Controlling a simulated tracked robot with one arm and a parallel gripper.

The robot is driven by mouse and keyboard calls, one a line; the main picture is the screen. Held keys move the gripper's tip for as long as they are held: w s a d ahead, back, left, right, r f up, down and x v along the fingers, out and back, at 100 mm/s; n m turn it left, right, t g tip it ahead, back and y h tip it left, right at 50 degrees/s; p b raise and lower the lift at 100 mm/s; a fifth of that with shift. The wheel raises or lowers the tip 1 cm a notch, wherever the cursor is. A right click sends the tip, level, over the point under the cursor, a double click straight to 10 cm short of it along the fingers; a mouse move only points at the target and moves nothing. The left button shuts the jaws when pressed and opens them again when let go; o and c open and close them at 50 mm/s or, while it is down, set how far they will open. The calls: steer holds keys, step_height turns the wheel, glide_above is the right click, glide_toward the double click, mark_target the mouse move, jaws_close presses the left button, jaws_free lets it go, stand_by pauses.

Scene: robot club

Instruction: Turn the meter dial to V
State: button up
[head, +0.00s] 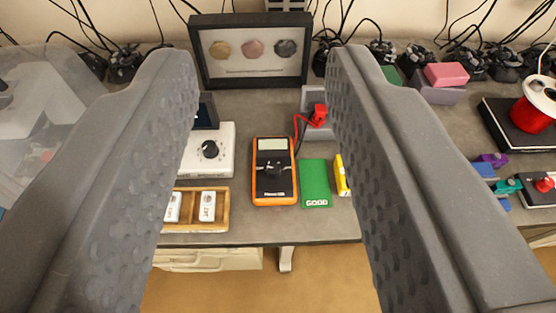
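An orange and black multimeter (274,190) lies on the grey workbench near its front edge, in the middle of the head view. Its round dial (273,168) is small and dark, and I cannot read its setting or the V mark. A pale screen sits above the dial. My gripper (255,70) is open and empty. Its two large grey fingers stand wide apart to the left and right of the meter, well above and nearer to the camera. Neither finger touches the meter.
A white box with a black knob (209,150) and a wooden tray (222,226) stand left of the meter. A green GOOD card (316,185), a yellow object (342,176) and a red plug with cable (318,116) are at its right. A framed display (250,74) stands behind.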

steer(key=o, duration=0.3)
steer(key=n+g+p, duration=0.7)
steer(key=g+p, duration=0.7)
steer(key=g, duration=0.1)
glide_above(274, 169)
step_height(274, 169, down, 32)
steer(key=shift+h, duration=0.3)
step_height(274, 169, down, 13)
steer(key=shift+f+p, duration=0.2)
steer(key=shift+p, duration=0.25)
